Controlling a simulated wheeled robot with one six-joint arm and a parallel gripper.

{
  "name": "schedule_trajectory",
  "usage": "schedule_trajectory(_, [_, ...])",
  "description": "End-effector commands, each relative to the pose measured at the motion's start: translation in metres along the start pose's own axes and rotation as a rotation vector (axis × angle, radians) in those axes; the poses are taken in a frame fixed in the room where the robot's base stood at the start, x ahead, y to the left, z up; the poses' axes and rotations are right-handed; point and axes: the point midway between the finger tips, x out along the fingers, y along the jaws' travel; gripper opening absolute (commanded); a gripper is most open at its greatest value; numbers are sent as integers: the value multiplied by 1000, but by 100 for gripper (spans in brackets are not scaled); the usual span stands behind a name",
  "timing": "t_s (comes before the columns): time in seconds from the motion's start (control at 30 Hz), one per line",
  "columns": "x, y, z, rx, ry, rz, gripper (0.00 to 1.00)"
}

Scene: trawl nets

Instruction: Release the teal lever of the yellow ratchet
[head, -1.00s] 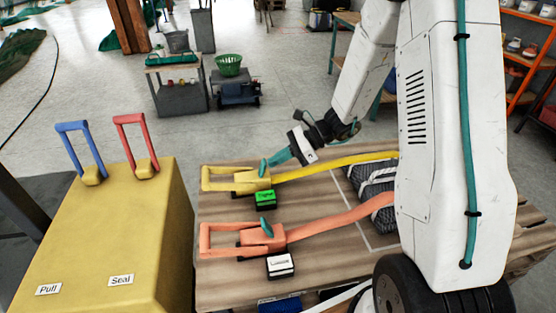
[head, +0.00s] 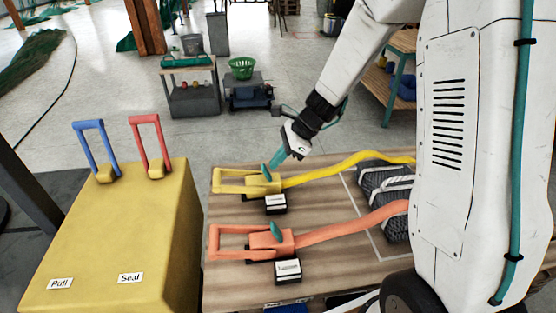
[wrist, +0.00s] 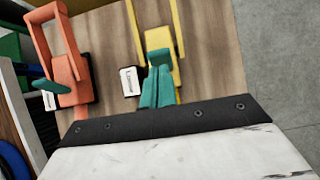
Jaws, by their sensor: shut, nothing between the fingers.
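The yellow ratchet (head: 232,184) lies on the wooden table, with a yellow strap running right from it. Its teal lever (head: 266,173) stands tilted on the body. My gripper (head: 275,164) is shut and empty, with its teal fingertips close to the lever, above and to its right. In the wrist view the shut fingers (wrist: 157,90) point at the yellow ratchet (wrist: 177,72), and the teal lever (wrist: 157,60) lies just beyond their tips. I cannot tell whether they touch. A small block with a white label (head: 275,203) sits in front of the ratchet.
An orange ratchet (head: 231,245) with its own teal lever (head: 276,231) lies nearer on the table, beside another labelled block (head: 288,271). A yellow cabinet (head: 120,235) with blue and red handles stands left. A strapped grey net bundle (head: 378,192) lies right.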

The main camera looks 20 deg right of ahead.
Motion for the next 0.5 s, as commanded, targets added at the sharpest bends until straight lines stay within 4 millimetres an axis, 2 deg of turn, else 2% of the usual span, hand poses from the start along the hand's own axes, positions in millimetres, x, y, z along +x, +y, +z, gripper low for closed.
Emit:
schedule_trajectory(0.3, [-11, 0, 8, -1, -1, 0, 0])
schedule_trajectory(0.5, [-12, 0, 8, 0, -1, 0, 0])
